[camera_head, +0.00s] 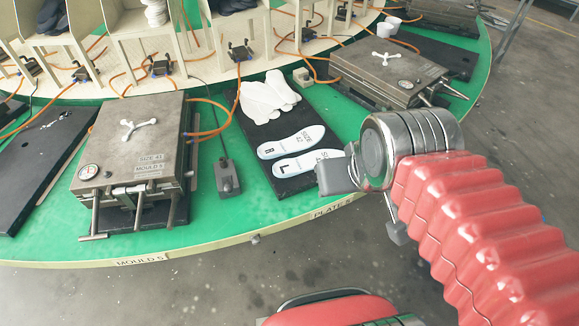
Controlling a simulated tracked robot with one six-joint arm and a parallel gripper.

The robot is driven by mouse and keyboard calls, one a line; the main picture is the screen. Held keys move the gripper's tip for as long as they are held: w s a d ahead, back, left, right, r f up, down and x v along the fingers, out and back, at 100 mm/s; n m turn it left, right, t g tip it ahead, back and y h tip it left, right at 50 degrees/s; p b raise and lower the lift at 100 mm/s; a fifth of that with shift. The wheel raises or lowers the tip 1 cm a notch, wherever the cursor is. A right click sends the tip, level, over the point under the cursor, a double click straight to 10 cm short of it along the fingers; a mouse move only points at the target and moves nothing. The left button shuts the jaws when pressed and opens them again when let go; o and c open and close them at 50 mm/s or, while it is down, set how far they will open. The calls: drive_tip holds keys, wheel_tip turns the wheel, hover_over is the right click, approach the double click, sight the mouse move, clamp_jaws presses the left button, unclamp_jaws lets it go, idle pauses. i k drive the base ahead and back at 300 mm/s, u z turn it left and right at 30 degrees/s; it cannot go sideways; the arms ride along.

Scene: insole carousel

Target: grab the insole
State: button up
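Two white insoles lie side by side on a black plate (245,122) on the green carousel. The upper insole (284,146) is marked R and SIZE 42. The lower insole (295,166) is marked L and also SIZE 42. My gripper (336,177) comes in from the right at the end of my red-sleeved arm. Its grey finger part is beside the L insole's right end and overlaps it in the picture. Contact cannot be told. The finger opening is not clear from this angle, and nothing is visibly held.
White glove-like pieces (268,96) lie behind the insoles on the same plate. A metal mould (135,140) stands left, and another mould (388,72) stands behind my gripper. A grey pedal-like device (227,177) with a cable lies left of the plate. Orange hoses cross the carousel.

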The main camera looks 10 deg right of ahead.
sight(290, 168)
drive_tip(key=u, duration=1.25)
drive_tip(key=i, duration=1)
drive_tip(key=u, duration=0.05)
